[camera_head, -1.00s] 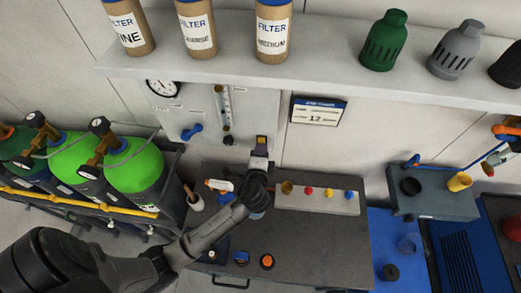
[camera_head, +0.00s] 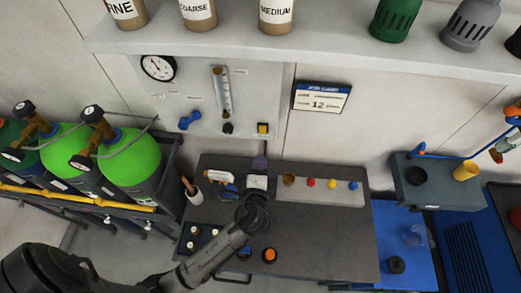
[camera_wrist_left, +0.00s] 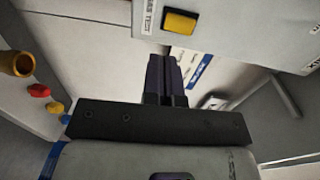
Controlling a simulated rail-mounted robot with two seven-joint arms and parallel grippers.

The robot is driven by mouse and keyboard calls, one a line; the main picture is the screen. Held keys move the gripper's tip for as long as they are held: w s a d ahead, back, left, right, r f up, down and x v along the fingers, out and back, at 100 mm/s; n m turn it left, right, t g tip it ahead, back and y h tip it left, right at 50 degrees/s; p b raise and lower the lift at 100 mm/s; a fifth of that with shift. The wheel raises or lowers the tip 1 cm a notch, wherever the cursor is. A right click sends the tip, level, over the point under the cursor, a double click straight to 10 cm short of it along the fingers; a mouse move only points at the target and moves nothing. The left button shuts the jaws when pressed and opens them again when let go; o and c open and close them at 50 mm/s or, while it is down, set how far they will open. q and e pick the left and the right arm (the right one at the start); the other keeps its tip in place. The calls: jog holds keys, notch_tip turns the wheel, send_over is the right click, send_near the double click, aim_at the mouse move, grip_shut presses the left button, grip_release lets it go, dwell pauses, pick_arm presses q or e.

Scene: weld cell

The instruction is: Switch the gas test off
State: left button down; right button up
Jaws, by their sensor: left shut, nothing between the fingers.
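The gas test switch (camera_head: 263,128) is a yellow rocker at the lower right of the grey wall panel (camera_head: 205,110). It also shows at the top of the left wrist view (camera_wrist_left: 180,22), beside a "GAS TEST" label. I cannot tell which way the rocker is set. My left gripper (camera_head: 260,162) is over the back of the dark bench, just below the panel and apart from the switch. Its dark fingers (camera_wrist_left: 163,75) are shut with nothing between them, below the switch in the wrist view. My right gripper is not in view.
The panel carries a gauge (camera_head: 158,68), a flow tube (camera_head: 222,92) and a blue valve handle (camera_head: 190,120). A shelf (camera_head: 330,50) juts out above. Below are a strip with coloured knobs (camera_head: 320,190) and a cup holding a brush (camera_head: 192,192). Green cylinders (camera_head: 130,160) stand left.

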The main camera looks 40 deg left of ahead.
pick_arm(q)
jog(key=shift+f+b+v, duration=0.15)
jog(key=shift+b+v, duration=0.1)
jog(key=shift+v, duration=0.7)
jog(key=shift+f+b+v, duration=0.15)
jog(key=shift+b+v, duration=0.05)
jog(key=shift+v, duration=0.8)
jog(key=shift+f+b+v, duration=0.2)
jog(key=shift+b+v, duration=0.05)
jog(key=shift+v, duration=0.7)
jog(key=s+a+f+n+g+h, duration=0.1)
jog(key=s+f+n+g+h, duration=0.45)
jog(key=s, duration=0.45)
jog(key=s+f+n+g+h, duration=0.4)
jog(key=s+f+g, duration=0.15)
jog(key=s, duration=0.35)
notch_tip(320, 180, up, 14)
jog(key=p, duration=1.4)
jog(key=shift+s+a, duration=0.2)
jog(key=shift+s, duration=0.05)
jog(key=shift+f, duration=0.15)
